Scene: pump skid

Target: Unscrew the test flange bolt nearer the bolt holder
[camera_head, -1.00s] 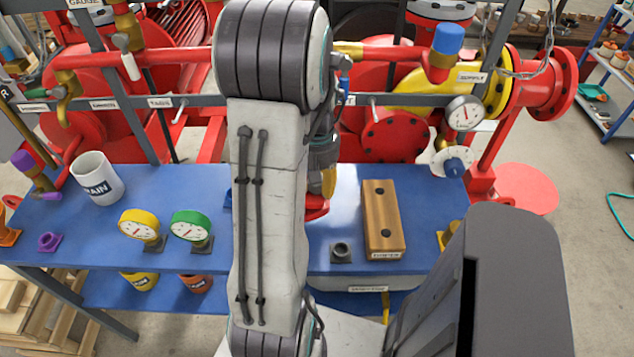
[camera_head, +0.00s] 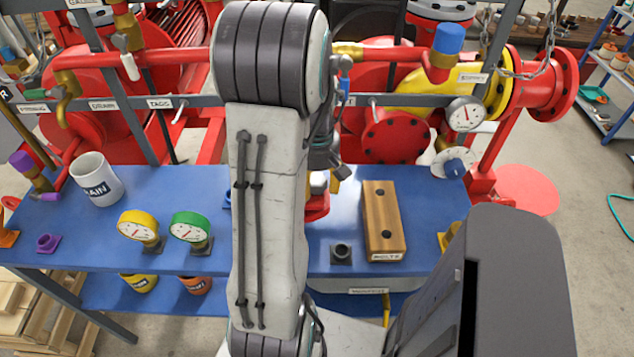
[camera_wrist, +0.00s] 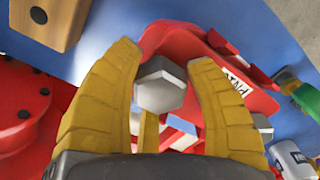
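A grey hex bolt head (camera_wrist: 160,88) sits between the yellow fingers of my gripper (camera_wrist: 165,57) in the wrist view. The fingers stand apart on either side of it, with narrow gaps showing, so the gripper looks open around the head. A red part with white lettering (camera_wrist: 240,88) lies just behind the bolt; its red edge also shows in the head view (camera_head: 317,207), mostly hidden by my arm. A second grey bolt-like piece (camera_wrist: 262,125) is partly visible at right. The wooden bolt holder (camera_head: 381,215), with two dark holes, stands on the bench and also shows at the wrist view's upper left (camera_wrist: 48,15).
The blue bench (camera_head: 340,185) carries a mug (camera_head: 97,180), a yellow gauge (camera_head: 138,226), a green gauge (camera_head: 190,228) and a small dark socket (camera_head: 341,253). A red flange cover with dark bolts (camera_head: 396,142) and red pipes stand behind.

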